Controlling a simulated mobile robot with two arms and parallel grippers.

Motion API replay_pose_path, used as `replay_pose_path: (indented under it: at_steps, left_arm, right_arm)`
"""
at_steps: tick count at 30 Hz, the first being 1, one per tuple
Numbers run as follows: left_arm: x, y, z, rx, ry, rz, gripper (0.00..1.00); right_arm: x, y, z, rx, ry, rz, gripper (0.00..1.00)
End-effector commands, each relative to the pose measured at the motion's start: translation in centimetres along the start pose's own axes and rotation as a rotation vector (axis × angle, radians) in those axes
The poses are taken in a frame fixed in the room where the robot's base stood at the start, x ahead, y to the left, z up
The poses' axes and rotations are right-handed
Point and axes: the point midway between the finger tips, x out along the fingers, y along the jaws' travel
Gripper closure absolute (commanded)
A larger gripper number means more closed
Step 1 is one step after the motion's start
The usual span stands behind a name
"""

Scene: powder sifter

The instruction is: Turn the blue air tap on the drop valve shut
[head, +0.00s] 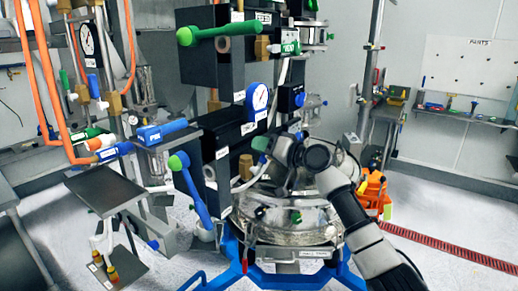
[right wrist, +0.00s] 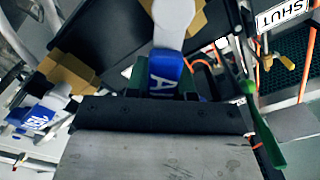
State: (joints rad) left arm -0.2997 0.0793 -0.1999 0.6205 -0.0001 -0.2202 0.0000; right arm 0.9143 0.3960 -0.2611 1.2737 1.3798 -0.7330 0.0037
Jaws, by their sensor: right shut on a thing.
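My right gripper (head: 268,146) reaches in from the lower right in the head view, pointing left at the dark valve column above the round metal vessel (head: 290,222). In the right wrist view it is shut on the blue air tap (right wrist: 165,74), whose white lettering begins with "AI". A pale part (right wrist: 174,18) rises from the tap, with brass-coloured fittings on both sides. In the head view my gripper and wrist hide the tap, so its angle there cannot be told. My left gripper is not in view.
A green-handled lever (head: 222,33) and a blue lever with a green hub (head: 192,190) stick out left of my right gripper. A "SHUT" label (right wrist: 283,14) shows in the wrist view. Open floor (head: 455,215) lies to the right.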

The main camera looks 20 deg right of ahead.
Motion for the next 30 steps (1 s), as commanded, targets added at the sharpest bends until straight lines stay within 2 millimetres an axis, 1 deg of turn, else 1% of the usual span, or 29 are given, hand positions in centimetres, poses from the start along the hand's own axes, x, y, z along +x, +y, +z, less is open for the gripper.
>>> replay_pose_path:
  at_steps: [6, 18, 24, 30]
  left_arm:
    - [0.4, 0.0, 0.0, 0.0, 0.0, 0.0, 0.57]
    - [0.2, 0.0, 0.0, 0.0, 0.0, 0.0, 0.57]
    - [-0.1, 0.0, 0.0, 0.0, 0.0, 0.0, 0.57]
    - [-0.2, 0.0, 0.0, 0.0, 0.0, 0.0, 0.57]
  right_arm:
    - [0.0, 1.5, 0.2, 0.211, 0.0, 0.0, 1.0]
    - [0.0, 3.7, 1.1, 0.577, 0.0, 0.001, 1.0]
    - [0.0, 4.4, 1.7, 0.719, 0.0, 0.0, 1.0]
    - [0.0, 4.9, 2.1, 0.815, 0.0, 0.001, 1.0]
